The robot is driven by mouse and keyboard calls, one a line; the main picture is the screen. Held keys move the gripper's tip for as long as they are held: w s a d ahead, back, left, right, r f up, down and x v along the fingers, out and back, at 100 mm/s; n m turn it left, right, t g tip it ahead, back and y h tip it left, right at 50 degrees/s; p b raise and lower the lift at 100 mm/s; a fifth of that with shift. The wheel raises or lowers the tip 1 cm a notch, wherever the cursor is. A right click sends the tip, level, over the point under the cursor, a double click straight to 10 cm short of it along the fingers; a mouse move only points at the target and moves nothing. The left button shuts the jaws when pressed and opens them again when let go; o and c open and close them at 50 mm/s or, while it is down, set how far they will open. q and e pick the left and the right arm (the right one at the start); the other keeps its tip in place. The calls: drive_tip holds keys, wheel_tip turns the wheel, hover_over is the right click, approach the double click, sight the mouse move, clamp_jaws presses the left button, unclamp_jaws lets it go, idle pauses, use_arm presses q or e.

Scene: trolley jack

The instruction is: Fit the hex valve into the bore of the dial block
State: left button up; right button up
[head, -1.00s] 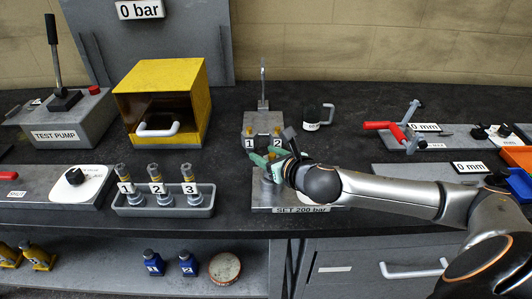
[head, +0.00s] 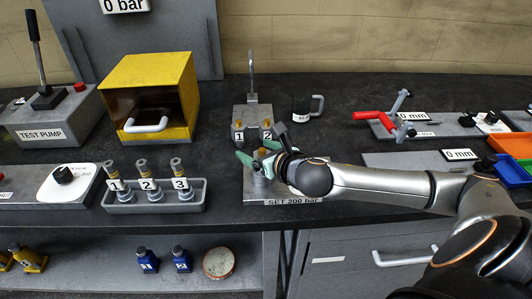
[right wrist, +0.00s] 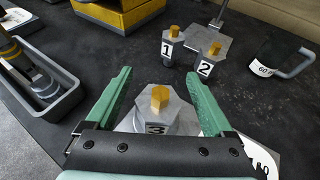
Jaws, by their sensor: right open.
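A hex piece marked 3 (right wrist: 168,118), grey with a brass hex top, stands upright between the green fingers of my right gripper (right wrist: 160,80) in the right wrist view. The fingers are open, with a gap on each side of it. In the head view, my right gripper (head: 258,154) is over the grey block labelled SET 200 bar (head: 290,201), and the fingers partly hide the piece. Whether it sits in a bore cannot be told. A block with a white dial face and black knob (head: 66,181) is at the left. My left gripper is not in view.
Similar pieces marked 1 (right wrist: 170,47) and 2 (right wrist: 206,66) stand just behind. A dark mug (head: 301,107) is behind right. A tray (head: 140,206) of numbered cylinders stands left, beside a yellow box (head: 187,70). Bare bench lies between tray and block.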

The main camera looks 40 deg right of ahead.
drive_tip(key=p+v, duration=0.5)
drive_tip(key=v, duration=0.7)
drive_tip(key=shift+s+a, duration=0.1)
drive_tip(key=shift+s, duration=0.05)
idle(0.3)
drive_tip(key=s+a+f+m+g, duration=0.45)
drive_tip(key=s+f+m, duration=0.3)
drive_tip(key=m, duration=0.95)
drive_tip(key=s+a+f+m+g, duration=0.3)
drive_tip(key=s+f+m+g, duration=0.35)
drive_tip(key=m, duration=0.95)
drive_tip(key=w+a+f+t+y, duration=0.1)
drive_tip(key=a+f+t, duration=0.1)
drive_tip(key=f, duration=0.4)
drive_tip(key=w+a+f+t+y, duration=0.1)
drive_tip(key=w+a+f+t, duration=0.1)
drive_tip(key=f, duration=0.5)
drive_tip(key=a+t, duration=0.1)
drive_tip(key=t, duration=0.1)
drive_tip(key=shift+m+t+y, duration=0.3)
drive_tip(key=shift+t+y, duration=0.1)
